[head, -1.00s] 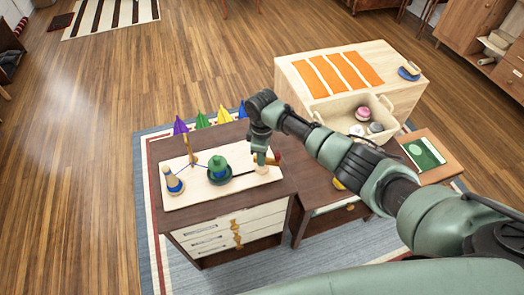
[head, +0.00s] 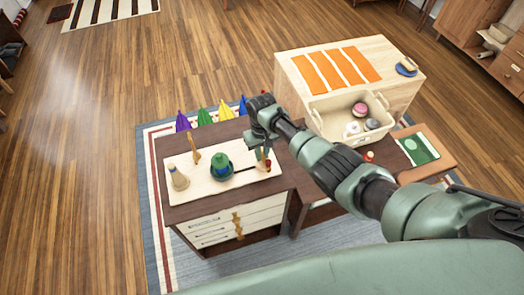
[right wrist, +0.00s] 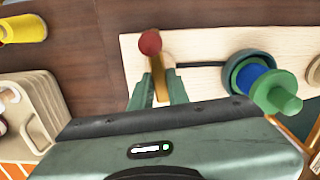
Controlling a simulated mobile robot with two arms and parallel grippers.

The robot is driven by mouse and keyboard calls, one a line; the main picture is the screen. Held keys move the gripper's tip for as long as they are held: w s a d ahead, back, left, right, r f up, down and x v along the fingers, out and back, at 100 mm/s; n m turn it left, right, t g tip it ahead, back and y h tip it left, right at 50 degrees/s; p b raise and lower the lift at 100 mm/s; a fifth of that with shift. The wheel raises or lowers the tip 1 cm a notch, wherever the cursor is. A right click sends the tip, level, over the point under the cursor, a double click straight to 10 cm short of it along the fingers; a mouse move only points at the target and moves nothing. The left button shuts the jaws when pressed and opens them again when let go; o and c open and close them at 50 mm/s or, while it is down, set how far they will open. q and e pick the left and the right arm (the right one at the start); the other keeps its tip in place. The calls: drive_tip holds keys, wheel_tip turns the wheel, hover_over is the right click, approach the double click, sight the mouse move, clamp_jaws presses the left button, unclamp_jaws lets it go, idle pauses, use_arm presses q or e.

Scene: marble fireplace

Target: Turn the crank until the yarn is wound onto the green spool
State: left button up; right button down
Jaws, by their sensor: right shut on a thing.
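The green spool (head: 221,167) stands upright on a pale board (head: 205,197) on the dark cabinet. In the right wrist view the green spool (right wrist: 285,101) has blue yarn (right wrist: 258,80) around its middle. A dark rod runs from its base towards the crank. The wooden spool (head: 178,178) at the board's left shows no blue yarn. A wooden guide post (head: 192,158) stands between them, towards the back. My right gripper (right wrist: 160,88) is shut on the crank, whose red knob (right wrist: 150,42) shows at the fingertips. My left gripper is not in view.
Purple, green, yellow and blue pointed items (head: 201,115) stand behind the cabinet. A pale table (head: 392,98) with orange strips and a cream bin (head: 334,136) stands at right. A green-topped board (head: 419,150) lies beyond my right arm.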

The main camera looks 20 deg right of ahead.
sight(262, 155)
drive_tip(key=shift+w+a+r+m+p, duration=0.1)
drive_tip(key=shift+m+p, duration=0.4)
drive_tip(key=shift+m, duration=1.5)
drive_tip(key=c, duration=1.4)
unclamp_jaws()
drive_tip(key=shift+o, duration=0.2)
drive_tip(key=shift+r, duration=0.4)
wheel_tip(262, 155, up, 7)
drive_tip(key=shift+f+p, duration=0.1)
drive_tip(key=shift+p, duration=0.4)
